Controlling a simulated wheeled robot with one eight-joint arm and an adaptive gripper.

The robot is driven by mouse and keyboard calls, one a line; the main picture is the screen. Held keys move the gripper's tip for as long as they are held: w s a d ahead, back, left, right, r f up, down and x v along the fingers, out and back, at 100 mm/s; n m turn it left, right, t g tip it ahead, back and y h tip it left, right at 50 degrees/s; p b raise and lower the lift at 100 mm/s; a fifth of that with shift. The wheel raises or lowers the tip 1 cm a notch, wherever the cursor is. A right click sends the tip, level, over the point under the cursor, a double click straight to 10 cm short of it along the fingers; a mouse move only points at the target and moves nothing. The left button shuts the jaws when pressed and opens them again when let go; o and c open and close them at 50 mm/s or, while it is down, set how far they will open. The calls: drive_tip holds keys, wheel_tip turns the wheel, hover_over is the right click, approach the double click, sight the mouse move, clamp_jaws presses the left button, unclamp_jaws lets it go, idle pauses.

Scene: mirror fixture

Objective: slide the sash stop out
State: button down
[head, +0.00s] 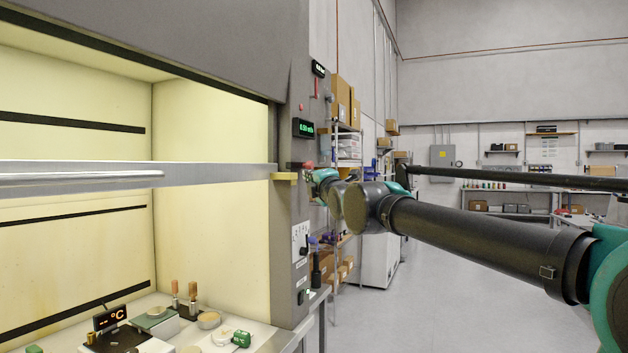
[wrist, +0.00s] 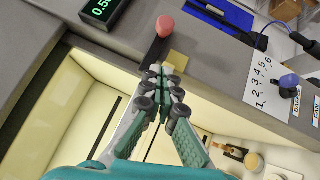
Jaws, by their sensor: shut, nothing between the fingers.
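The metal sash bar (head: 210,172) crosses the fume hood opening. A yellow block (head: 284,176) sits at its right end, against the hood's right post. A red knob (head: 308,165) is just right of the block. In the wrist view the red knob (wrist: 165,26) tops a dark stem, with the yellow block (wrist: 177,60) beside it. I cannot tell which of these is the sash stop. My gripper (wrist: 163,72) is shut and empty, its fingertips close in front of the stem and block. Whether they touch is unclear. In the head view my arm partly hides the gripper.
The hood post carries a green display (head: 304,128) and a numbered white panel (wrist: 268,84) with a blue knob (wrist: 289,81). Shelving with boxes (head: 341,97) stands behind; floor on the right is clear.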

sight(305, 167)
drive_tip(key=shift+w+a+r, duration=0.1)
drive_tip(key=shift+w+r, duration=0.2)
drive_tip(key=shift+w, duration=0.95)
drive_tip(key=shift+w+a+r, duration=0.1)
drive_tip(key=shift+w+r, duration=0.2)
drive_tip(key=shift+w, duration=0.9)
drive_tip(key=shift+w+a+r, duration=0.1)
drive_tip(key=shift+w+r, duration=0.2)
drive_tip(key=shift+w, duration=0.95)
